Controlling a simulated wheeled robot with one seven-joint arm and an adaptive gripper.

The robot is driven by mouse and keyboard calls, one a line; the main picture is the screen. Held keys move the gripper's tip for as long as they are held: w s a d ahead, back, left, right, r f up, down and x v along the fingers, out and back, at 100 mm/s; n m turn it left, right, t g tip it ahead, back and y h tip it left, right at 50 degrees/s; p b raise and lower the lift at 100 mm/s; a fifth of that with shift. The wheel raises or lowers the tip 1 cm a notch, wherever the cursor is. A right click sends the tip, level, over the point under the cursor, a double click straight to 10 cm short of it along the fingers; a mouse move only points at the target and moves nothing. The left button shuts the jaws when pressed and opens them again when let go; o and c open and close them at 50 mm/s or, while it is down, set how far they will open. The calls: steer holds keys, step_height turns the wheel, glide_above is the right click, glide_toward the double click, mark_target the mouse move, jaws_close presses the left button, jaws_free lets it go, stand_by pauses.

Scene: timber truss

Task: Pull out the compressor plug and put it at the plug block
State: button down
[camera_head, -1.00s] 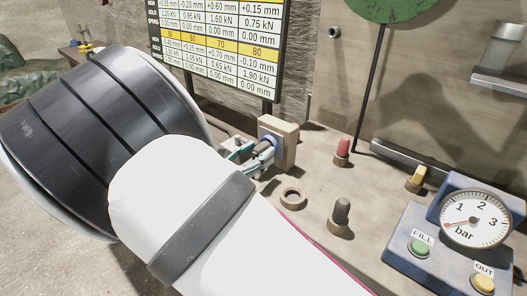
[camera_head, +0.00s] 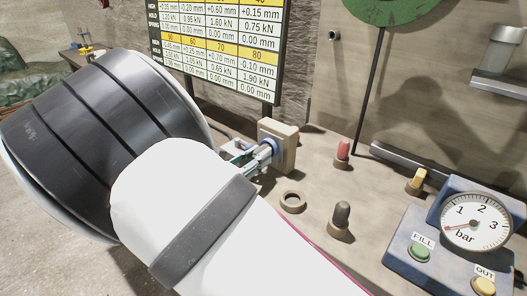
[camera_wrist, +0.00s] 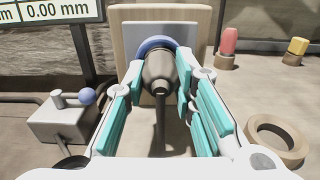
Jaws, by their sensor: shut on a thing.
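The compressor plug (camera_wrist: 160,72) is a dark grey-brown tapered body. In the wrist view it sits at a blue ring (camera_wrist: 155,44) on the face of an upright pale wooden block (camera_wrist: 196,22), with a dark cable or stem hanging below. My gripper (camera_wrist: 165,84) has teal-padded fingers shut on the plug from both sides. In the head view my gripper (camera_head: 258,158) is in front of the wooden block (camera_head: 284,131), and my arm hides much of it. I cannot tell how deep the plug sits in the ring.
A loose brown ring (camera_head: 292,201), a red peg (camera_head: 343,150), a dark peg (camera_head: 341,214) and a yellow peg (camera_head: 416,179) stand on the bench to the right. A blue gauge box (camera_head: 408,262) is farther right. A grey box with a blue-knobbed lever (camera_wrist: 62,118) is at left in the wrist view.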

steer(key=shift+s+a, duration=0.4)
steer(key=shift+s, duration=0.05)
stand_by(0.3)
steer(key=c, duration=2.2)
jaws_free()
jaws_close()
steer(key=shift+p, duration=0.3)
steer(key=shift+p+v, duration=0.65)
steer(key=shift+v, duration=0.9)
steer(key=shift+r, duration=0.1)
